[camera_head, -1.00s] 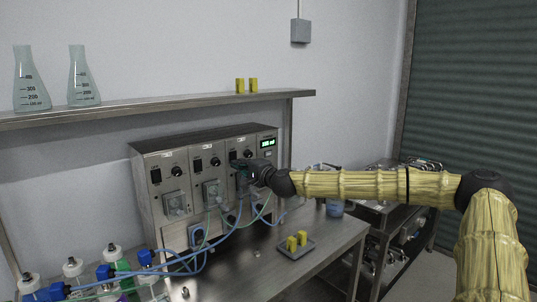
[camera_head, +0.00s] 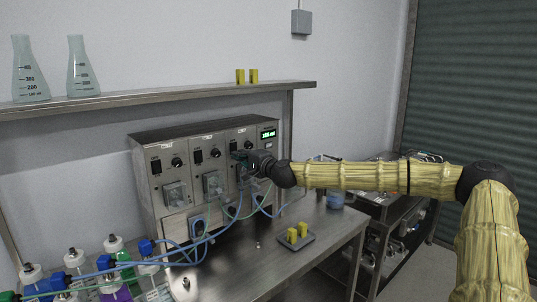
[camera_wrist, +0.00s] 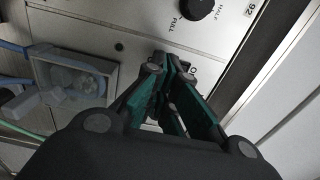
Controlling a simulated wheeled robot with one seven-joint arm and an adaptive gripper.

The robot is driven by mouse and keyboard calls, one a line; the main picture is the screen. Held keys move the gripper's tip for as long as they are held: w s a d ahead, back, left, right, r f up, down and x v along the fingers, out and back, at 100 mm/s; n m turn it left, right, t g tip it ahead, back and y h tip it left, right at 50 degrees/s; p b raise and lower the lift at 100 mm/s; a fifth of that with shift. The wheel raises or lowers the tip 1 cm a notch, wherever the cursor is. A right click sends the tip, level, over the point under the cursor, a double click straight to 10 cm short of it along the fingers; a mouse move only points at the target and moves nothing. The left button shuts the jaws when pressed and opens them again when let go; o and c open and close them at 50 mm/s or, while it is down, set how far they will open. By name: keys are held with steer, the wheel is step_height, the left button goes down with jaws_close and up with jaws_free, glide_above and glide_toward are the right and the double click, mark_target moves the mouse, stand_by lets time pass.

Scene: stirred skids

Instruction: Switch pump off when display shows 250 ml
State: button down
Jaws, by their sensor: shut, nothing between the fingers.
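My gripper (camera_head: 238,158) is shut and empty at the right-hand channel's front. In the wrist view its fingertips (camera_wrist: 165,62) are close to the panel, just below a black knob (camera_wrist: 198,8) marked FULL and HALF. An "O" mark shows beside the fingertips. The right-hand channel's switch is hidden behind the gripper.
A clear pump head (camera_wrist: 75,75) lies left of the fingers. Blue and green tubes (camera_head: 215,228) run from the unit to bottles (camera_head: 115,245) at front left. A small tray (camera_head: 296,244) with yellow blocks is on the bench. A shelf (camera_head: 180,96) spans above.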

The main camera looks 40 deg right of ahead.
steer(key=shift+w+b, duration=0.55)
steer(key=shift+w, duration=0.2)
steer(key=shift+s, duration=0.75)
steer(key=shift+r+p, duration=0.4)
steer(key=shift+p, duration=0.15)
steer(key=shift+r+p, duration=0.75)
steer(key=shift+r, duration=0.35)
stand_by(4.8)
